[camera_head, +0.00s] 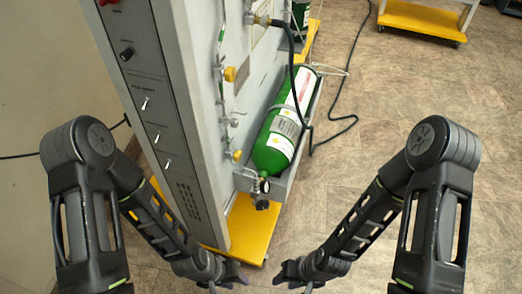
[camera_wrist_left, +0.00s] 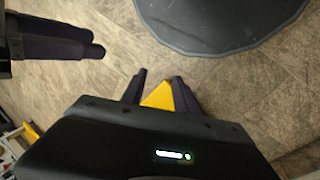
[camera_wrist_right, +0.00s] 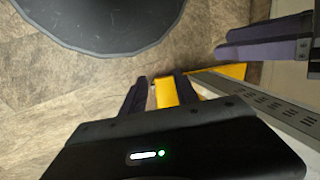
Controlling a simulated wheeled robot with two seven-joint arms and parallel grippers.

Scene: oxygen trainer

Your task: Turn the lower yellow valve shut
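The lower yellow valve (camera_head: 237,155) is a small yellow knob on the side panel of the tall grey trainer cabinet (camera_head: 185,120), left of the green cylinder's lower end. A second yellow valve (camera_head: 230,74) sits above it on the same panel. My left gripper (camera_head: 226,279) is low in front of the cabinet, well below the valve and apart from it. Its fingers stand apart and empty in the left wrist view (camera_wrist_left: 160,78). My right gripper (camera_head: 292,274) is to its right, also away from the valve. Its fingers are apart and empty in the right wrist view (camera_wrist_right: 161,77).
A green cylinder (camera_head: 272,152) lies in a grey cradle beside the panel, with a black hose (camera_head: 296,80) running over it. The cabinet stands on a yellow base (camera_head: 252,228). A yellow cart (camera_head: 420,18) is at the back right.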

